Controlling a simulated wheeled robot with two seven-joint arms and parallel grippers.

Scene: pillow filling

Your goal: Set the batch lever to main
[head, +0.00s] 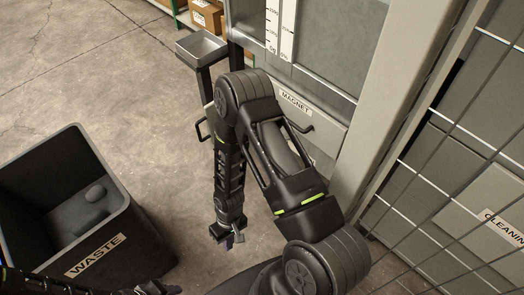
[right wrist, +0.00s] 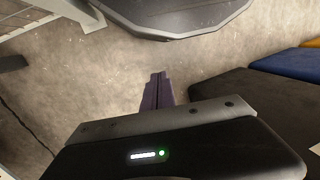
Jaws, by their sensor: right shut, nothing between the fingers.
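No batch lever can be made out in either view. My right gripper (head: 229,243) hangs low over the concrete floor, below my bent right arm and in front of the machine. In the right wrist view its purple fingers (right wrist: 157,92) are together with nothing between them. Part of my left arm (head: 60,286) shows along the bottom left edge of the head view; the state of its gripper cannot be made out.
A dark waste bin (head: 146,238) with grey lumps stands at left. The machine has a panel labelled MAGNET (head: 295,101) and a gauge strip (head: 281,25). A small tray on a post (head: 201,47) stands beside it. Mesh fencing (head: 440,165) closes the right. Floor at upper left is clear.

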